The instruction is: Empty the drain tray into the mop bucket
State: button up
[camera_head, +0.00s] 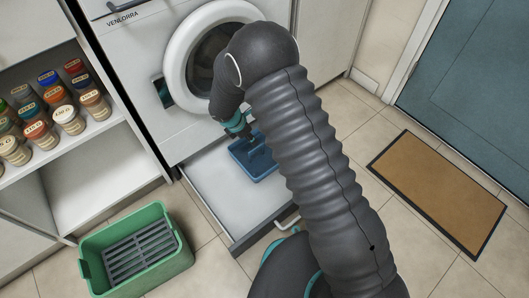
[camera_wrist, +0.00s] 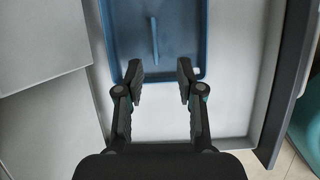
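The drain tray (camera_head: 262,169) is a shallow blue tray. It lies in the pulled-out white drawer (camera_head: 213,181) below the washing machine, and it fills the upper middle of the wrist view (camera_wrist: 120,40). A thin upright blue piece (camera_wrist: 153,42), perhaps a handle or divider, stands inside it. My gripper (camera_wrist: 160,72) is open and empty, its two fingers apart over the tray's near edge. In the head view my arm hides part of the tray and most of the gripper. The mop bucket (camera_head: 167,265) is a green rectangular tub with a grey slatted grate, on the floor at lower left.
The washing machine (camera_head: 150,105) with its round door (camera_head: 186,45) stands above the drawer. A shelf (camera_head: 95,135) with several jars is at left. A brown doormat (camera_head: 440,190) lies by the blue door (camera_head: 475,80). Tiled floor is bare between drawer and bucket.

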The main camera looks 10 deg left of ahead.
aim_at(257, 147)
jog(key=shift+a+b+x, duration=0.2)
jog(key=shift+b+x, duration=0.15)
jog(key=shift+x, duration=2.1)
jog(key=shift+a+b+x, duration=0.2)
jog(key=shift+b+x, duration=0.2)
jog(key=shift+x, duration=2.05)
jog(key=shift+a+b+x, duration=0.25)
jog(key=shift+b+x, duration=0.1)
jog(key=shift+x, duration=2.15)
jog(key=shift+w+f, duration=0.1)
grip_shut()
